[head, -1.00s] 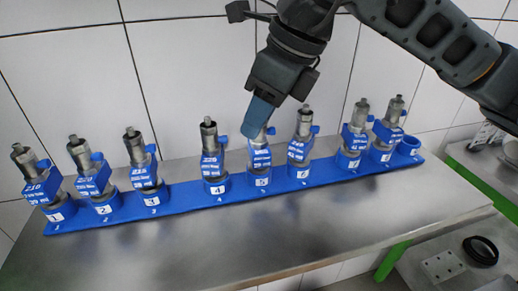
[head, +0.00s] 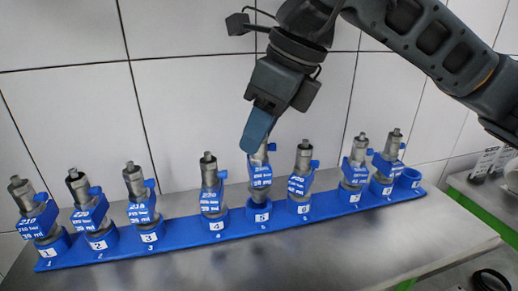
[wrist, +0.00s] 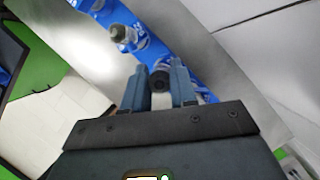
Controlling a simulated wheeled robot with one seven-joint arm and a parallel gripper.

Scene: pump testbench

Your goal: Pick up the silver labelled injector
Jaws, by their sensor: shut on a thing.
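My gripper (head: 256,143) points down over the middle of the rack and is shut on the silver injector with the blue label (head: 261,177) at position 5. The injector is upright and raised a little, with more of its silver lower body showing above holder 5 (head: 259,216) than on its neighbours. I cannot tell whether its lower end is clear of the holder. In the wrist view the dark round top of the injector (wrist: 159,82) sits between the two blue-grey fingers, which hide part of its body.
The long blue rack (head: 180,232) holds several similar injectors on both sides, with injector 4 (head: 209,178) and injector 6 (head: 302,163) close by. A tiled wall stands behind; the steel table (head: 300,245) is clear in front.

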